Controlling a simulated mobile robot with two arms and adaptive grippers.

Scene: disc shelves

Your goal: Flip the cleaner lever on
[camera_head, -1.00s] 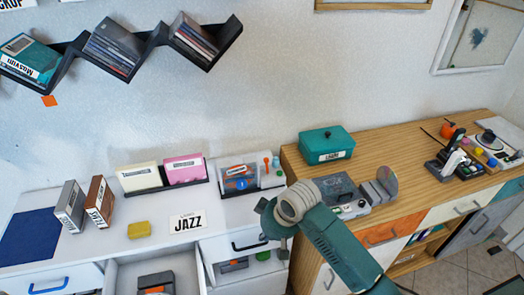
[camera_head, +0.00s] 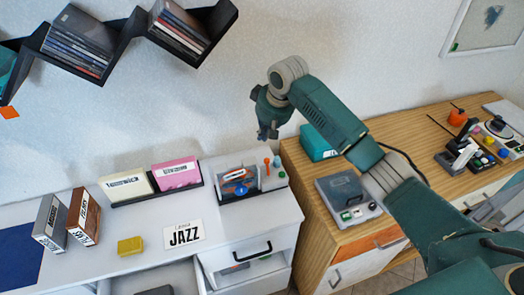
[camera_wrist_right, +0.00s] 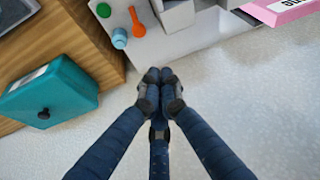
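A small grey machine with a dark top (camera_head: 340,188), probably the cleaner, sits on the wooden cabinet. Its front strip has small coloured controls (camera_head: 352,214); I cannot make out which is the lever. My right gripper (camera_head: 268,132) is raised in front of the wall, above and left of the machine and apart from it. In the right wrist view its dark fingers (camera_wrist_right: 160,82) meet at the tips with nothing seen between them. My left gripper is not in view.
A teal box (camera_head: 316,145) stands behind the machine, partly covered by my right arm; it also shows in the wrist view (camera_wrist_right: 48,95). A clear organiser (camera_head: 240,180) stands on the white desk, left of the machine. A black zigzag shelf (camera_head: 130,38) hangs upper left.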

